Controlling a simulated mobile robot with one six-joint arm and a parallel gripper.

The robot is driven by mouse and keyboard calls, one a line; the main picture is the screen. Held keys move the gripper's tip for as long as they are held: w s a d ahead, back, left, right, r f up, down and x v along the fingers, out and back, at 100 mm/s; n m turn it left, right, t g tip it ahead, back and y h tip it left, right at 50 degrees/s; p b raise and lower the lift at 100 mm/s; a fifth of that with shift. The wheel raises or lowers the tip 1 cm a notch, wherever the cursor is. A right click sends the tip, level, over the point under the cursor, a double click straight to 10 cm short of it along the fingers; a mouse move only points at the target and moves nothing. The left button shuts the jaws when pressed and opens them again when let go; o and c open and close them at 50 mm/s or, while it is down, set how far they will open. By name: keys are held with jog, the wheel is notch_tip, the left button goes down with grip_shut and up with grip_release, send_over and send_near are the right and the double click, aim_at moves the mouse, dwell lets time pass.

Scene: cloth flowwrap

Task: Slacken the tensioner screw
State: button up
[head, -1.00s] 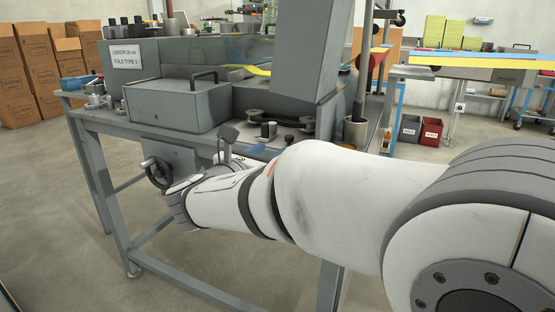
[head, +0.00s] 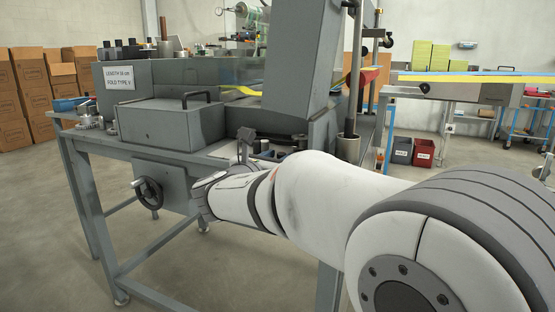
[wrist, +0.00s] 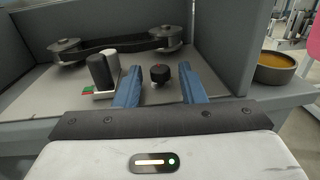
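A small black knob with a red mark on top (wrist: 160,74), which looks like the tensioner screw, stands on the grey deck in the wrist view. A black belt (wrist: 122,44) runs around two pulleys behind it to the left. My gripper (wrist: 160,88) is open, its two blue fingers apart on either side of the knob in the picture. The fingers appear nearer the camera than the knob, and I see no contact.
A dark rounded post (wrist: 104,70) with a red-green mark stands close left of the left finger. A bowl with orange-brown contents (wrist: 276,66) sits to the right. Grey housing walls bound the deck. In the head view a handwheel (head: 148,193) is mounted on the machine's front.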

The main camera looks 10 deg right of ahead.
grip_shut()
jog(key=shift+s+d+f+n+t+y+b, duration=0.1)
jog(key=shift+s+d+n+t+y+b, duration=0.1)
jog(key=shift+n+t+y+b, duration=0.55)
jog(key=shift+s+d+n+t+y+b, duration=0.1)
jog(key=shift+d+n+t+y+b, duration=0.2)
jog(key=shift+n+y, duration=0.45)
jog(key=shift+n+t+y+b, duration=0.55)
jog(key=shift+n+t+y, duration=0.15)
jog(key=shift+y, duration=0.8)
jog(key=shift+o, duration=0.7)
grip_release()
jog(key=shift+a, duration=0.1)
